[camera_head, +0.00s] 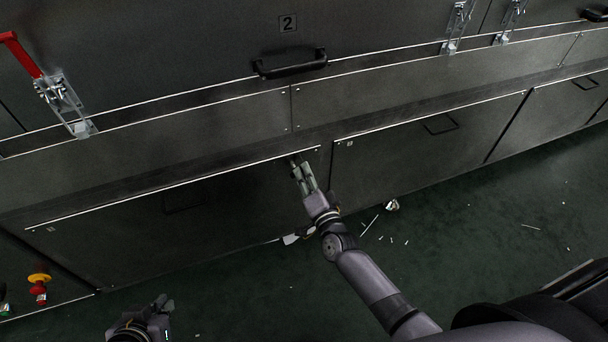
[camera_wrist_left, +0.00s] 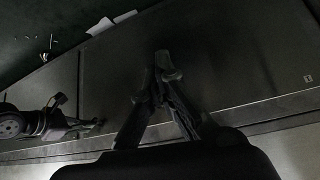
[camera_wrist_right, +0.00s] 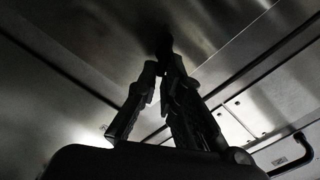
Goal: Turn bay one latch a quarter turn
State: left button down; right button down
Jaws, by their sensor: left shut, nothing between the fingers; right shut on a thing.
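My right gripper (camera_head: 300,166) is at the upper right corner of the lower left panel (camera_head: 120,230). It is shut on a small dark latch (camera_head: 292,158) there, mostly hidden by the fingertips. In the right wrist view the fingers (camera_wrist_right: 165,68) meet at a dark knob-like thing (camera_wrist_right: 164,45) under the metal face. How far the latch is turned cannot be told. My left gripper (camera_head: 160,305) is low at the bottom left, away from the panel. In the left wrist view its fingers (camera_wrist_left: 163,65) are shut together and empty.
A black handle (camera_head: 290,65) and a red-handled toggle clamp (camera_head: 50,85) sit above. A red and yellow emergency stop (camera_head: 40,284) is at the lower left. Another lower panel (camera_head: 430,140) lies to the right. Pale scraps (camera_head: 392,205) litter the green floor (camera_head: 480,230).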

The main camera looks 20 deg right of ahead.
jog(key=m, duration=0.2)
jog(key=f+m+b, duration=0.1)
jog(key=m, duration=0.2)
jog(key=shift+d+b, duration=0.2)
jog(key=shift+b, duration=0.1)
pick_arm(q)
jog(key=w+d+r+t+h, duration=0.1)
jog(key=w+d+r+t, duration=0.2)
jog(key=w+r+t, duration=0.2)
jog(key=shift+w+r+t+h, duration=0.3)
jog(key=shift+w+r, duration=0.5)
jog(key=shift+w, duration=0.4)
pick_arm(e)
jog(key=shift+m, duration=0.6)
jog(key=c, duration=1.7)
grip_release()
jog(key=s, duration=1.2)
jog(key=shift+d, duration=0.15)
